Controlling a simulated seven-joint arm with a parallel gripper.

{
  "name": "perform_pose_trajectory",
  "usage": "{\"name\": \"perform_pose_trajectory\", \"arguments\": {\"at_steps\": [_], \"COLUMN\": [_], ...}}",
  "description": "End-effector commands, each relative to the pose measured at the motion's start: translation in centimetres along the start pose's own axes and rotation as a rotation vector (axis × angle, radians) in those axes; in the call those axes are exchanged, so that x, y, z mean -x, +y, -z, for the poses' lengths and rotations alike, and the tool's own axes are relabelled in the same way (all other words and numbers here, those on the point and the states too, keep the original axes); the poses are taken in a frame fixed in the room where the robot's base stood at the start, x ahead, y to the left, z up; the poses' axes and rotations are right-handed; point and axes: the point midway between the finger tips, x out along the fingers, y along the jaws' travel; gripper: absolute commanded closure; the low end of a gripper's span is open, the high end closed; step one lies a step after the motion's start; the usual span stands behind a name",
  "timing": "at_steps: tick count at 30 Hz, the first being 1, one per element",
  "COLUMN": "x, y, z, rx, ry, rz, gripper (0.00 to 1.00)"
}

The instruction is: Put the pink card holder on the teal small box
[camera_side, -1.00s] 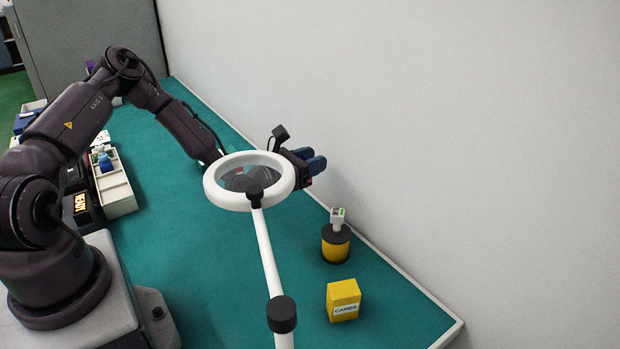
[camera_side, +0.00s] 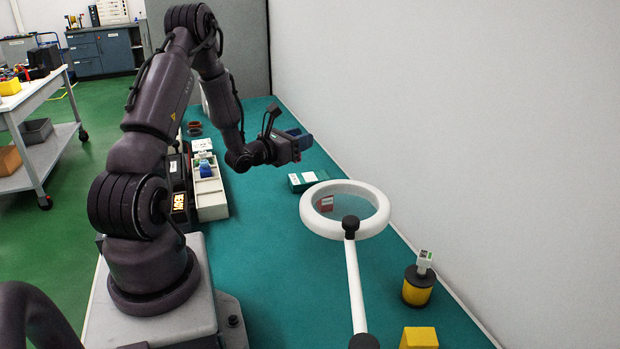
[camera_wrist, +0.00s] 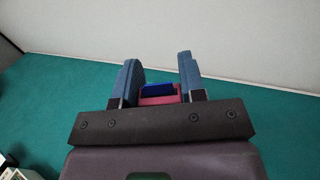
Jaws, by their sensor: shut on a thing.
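The pink card holder (camera_wrist: 158,100) shows between my fingers in the wrist view, with something blue at its far side. My gripper (camera_wrist: 160,82) is shut on it. In the side view my gripper (camera_side: 300,141) is raised over the teal table, and I cannot make out the holder there. The teal small box (camera_side: 302,181) lies flat on the table, lower in the side picture than my gripper and close to the magnifier. It has a white label. I do not see this box in the wrist view.
A white ring magnifier (camera_side: 312,217) stands on its arm; a red item shows through its lens. To the right are a yellow-and-black spool (camera_side: 418,288) with a small white device on top and a yellow box (camera_side: 419,338). A pale tray (camera_side: 211,205) lies left. The wall borders the table.

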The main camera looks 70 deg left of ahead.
Motion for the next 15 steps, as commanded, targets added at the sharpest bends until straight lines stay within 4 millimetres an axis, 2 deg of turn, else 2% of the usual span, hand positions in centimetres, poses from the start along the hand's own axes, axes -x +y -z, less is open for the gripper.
{"name": "perform_pose_trajectory", "arguments": {"at_steps": [1,3,6,8,15], "x": [0.6,1.1,0.7,-0.1,-4.8], "y": [0.9,1.4,1.5,1.9,4.2], "z": [-0.6,-0.7,-0.7,-0.3,2.2], "rx": [-0.003,-0.001,0.001,0.0,0.0], "ry": [0.0,0.002,0.001,0.002,0.001], "rz": [-0.016,-0.024,-0.018,-0.017,-0.016], "gripper": [0.85,0.85,0.85,0.85,0.85]}}
